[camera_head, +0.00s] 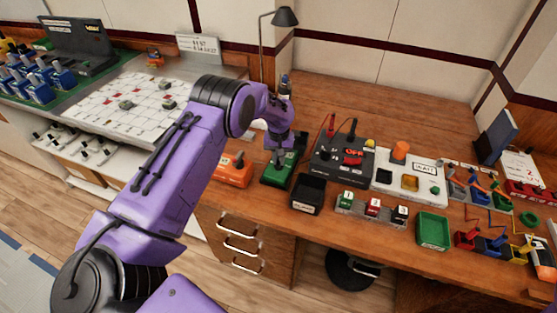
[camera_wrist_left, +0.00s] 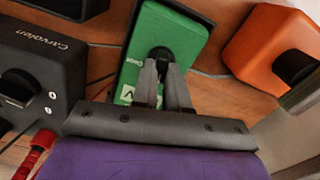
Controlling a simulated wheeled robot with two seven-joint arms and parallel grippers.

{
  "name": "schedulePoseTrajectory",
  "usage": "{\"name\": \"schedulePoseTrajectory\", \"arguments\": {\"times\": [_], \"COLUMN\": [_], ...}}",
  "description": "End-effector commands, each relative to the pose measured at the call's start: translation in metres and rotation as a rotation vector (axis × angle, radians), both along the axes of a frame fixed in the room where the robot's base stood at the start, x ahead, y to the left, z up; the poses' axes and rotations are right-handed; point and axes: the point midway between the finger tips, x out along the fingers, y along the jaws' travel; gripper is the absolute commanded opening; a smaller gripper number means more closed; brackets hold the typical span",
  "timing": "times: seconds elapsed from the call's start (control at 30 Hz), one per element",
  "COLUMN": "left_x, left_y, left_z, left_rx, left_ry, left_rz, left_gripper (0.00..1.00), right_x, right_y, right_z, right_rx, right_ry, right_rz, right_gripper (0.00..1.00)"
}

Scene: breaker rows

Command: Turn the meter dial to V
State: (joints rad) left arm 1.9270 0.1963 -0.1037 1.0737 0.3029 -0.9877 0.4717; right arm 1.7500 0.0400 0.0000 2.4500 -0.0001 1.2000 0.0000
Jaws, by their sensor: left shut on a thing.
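The meter is a green box (camera_head: 270,181) on the wooden bench, left of a black box. It also shows in the left wrist view (camera_wrist_left: 183,40), with small markings and a white label reading V (camera_wrist_left: 127,94) near its edge. Its black dial (camera_wrist_left: 160,54) sits between the fingertips of my left gripper (camera_wrist_left: 162,68), which is shut on it. The fingers hide part of the dial, and I cannot tell where it points. In the head view my left gripper (camera_head: 279,154) comes down over the meter and hides much of it. My right gripper is not in view.
An orange box with a black knob (camera_head: 233,168) stands close left of the meter. A black box with red leads (camera_head: 328,172) stands close right.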

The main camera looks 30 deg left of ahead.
Motion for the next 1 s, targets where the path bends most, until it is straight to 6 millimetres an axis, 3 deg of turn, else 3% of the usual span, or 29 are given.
{"name": "schedulePoseTrajectory", "arguments": {"times": [0.4,0.97,1.0], "left_x": [-0.0001,-0.0005,-0.0005], "left_y": [-0.0011,-0.0011,-0.0011], "left_z": [-0.0008,-0.0007,-0.0007], "left_rx": [-0.001,0.000,0.000], "left_ry": [0.002,0.003,0.003], "left_rz": [-0.190,-0.220,-0.220], "left_gripper": [0.00,0.00,0.20], "right_x": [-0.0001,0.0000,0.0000], "right_y": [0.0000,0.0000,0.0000], "right_z": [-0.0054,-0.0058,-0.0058], "right_rx": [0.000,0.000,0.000], "right_ry": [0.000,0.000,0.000], "right_rz": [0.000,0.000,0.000], "right_gripper": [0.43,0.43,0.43]}}
